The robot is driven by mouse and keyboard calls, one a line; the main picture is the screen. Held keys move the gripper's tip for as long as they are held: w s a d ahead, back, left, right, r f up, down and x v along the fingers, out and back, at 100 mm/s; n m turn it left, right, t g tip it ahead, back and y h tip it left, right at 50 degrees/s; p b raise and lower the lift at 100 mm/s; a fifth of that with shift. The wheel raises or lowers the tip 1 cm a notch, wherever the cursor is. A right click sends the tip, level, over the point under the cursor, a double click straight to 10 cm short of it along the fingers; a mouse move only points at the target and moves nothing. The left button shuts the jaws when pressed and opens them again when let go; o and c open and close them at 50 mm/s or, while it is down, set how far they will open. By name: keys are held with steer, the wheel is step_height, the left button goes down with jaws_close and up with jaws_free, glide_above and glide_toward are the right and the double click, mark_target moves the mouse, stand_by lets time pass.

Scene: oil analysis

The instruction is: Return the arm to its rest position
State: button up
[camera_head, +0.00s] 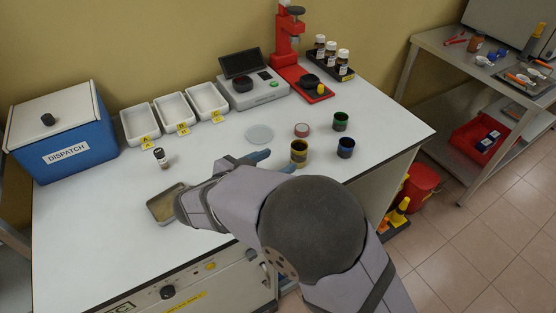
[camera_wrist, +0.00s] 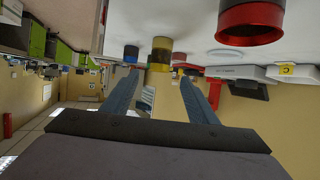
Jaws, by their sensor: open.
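My arm reaches in over the front of the white table (camera_head: 90,220). My gripper (camera_head: 272,161) is a little above the table, left of the yellow cup (camera_head: 299,153). The wrist view is upside down. In it, the two blue-grey fingers of my gripper (camera_wrist: 160,77) stand apart with nothing held between them. The yellow cup (camera_wrist: 161,53) shows beyond the fingertips, with the blue cup (camera_wrist: 131,53) beside it. My arm hides part of the table's front edge.
A blue cup (camera_head: 346,148), green cup (camera_head: 340,121) and red-rimmed container (camera_head: 302,130) stand near the gripper. A grey tray (camera_head: 163,206) and small vial (camera_head: 161,157) are left. White bins, a scale (camera_head: 255,90) and a red stand (camera_head: 288,45) line the back.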

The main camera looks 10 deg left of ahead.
steer(key=shift+w, duration=0.1)
stand_by(0.3)
steer(key=w+d+r+n+y+p, duration=0.1)
steer(key=w+y, duration=0.1)
steer(key=w+d+r+n+g+y+p, duration=0.1)
steer(key=w+d+y, duration=0.1)
steer(key=w+y, duration=0.1)
steer(key=w+d+r+n+y+p, duration=0.1)
steer(key=w+y, duration=0.1)
steer(key=w, duration=0.1)
steer(key=shift+w+d+r+n+y, duration=0.15)
steer(key=shift+d+n+y, duration=0.15)
steer(key=shift+d+y, duration=0.1)
steer(key=s+d+f+g+p, duration=0.1)
steer(key=s+d+g, duration=0.3)
steer(key=s+d, duration=0.4)
steer(key=s+d+f+g+h+p, duration=0.1)
steer(key=s+d+f+g, duration=0.2)
steer(key=s+d, duration=0.5)
steer(key=s+d+f+n+g+h+p, duration=0.1)
steer(key=s+d+f+g, duration=0.2)
steer(key=s+d, duration=0.5)
steer(key=shift+s+d+g, duration=0.15)
steer(key=shift+s+g, duration=0.65)
steer(key=shift+s, duration=0.3)
